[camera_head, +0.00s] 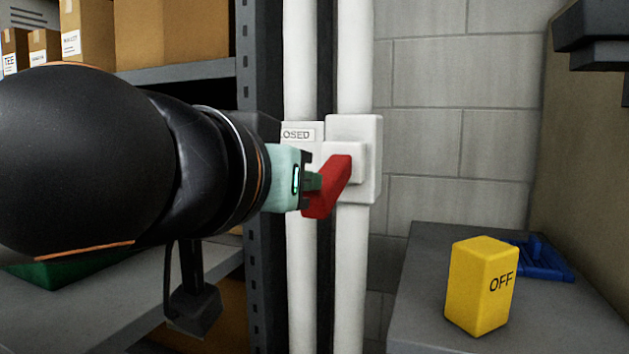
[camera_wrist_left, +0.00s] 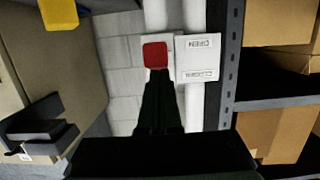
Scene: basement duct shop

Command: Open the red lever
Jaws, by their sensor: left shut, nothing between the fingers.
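The red lever (camera_head: 335,180) sticks out from a white box (camera_head: 371,150) on a white vertical pipe. It slopes down and to the left in the head view. In the left wrist view its red end (camera_wrist_left: 155,54) lies just past the fingertips. My left gripper (camera_head: 314,181) is shut and empty, with its tips at the lever's left side. I cannot tell whether they touch it. A label plate (camera_head: 300,134) beside the lever reads "CLOSED", partly hidden by my gripper. The left wrist view shows its "OPEN" and "CLOSED" labels (camera_wrist_left: 198,58) upside down. My right gripper is out of view.
A yellow block (camera_head: 480,287) marked "OFF" and a blue item (camera_head: 541,257) sit on a grey surface (camera_head: 428,245) at right. A shelf rack (camera_head: 246,60) with cardboard boxes (camera_head: 180,32) stands at left, close to my arm. A dark fixture (camera_head: 592,35) juts out at upper right.

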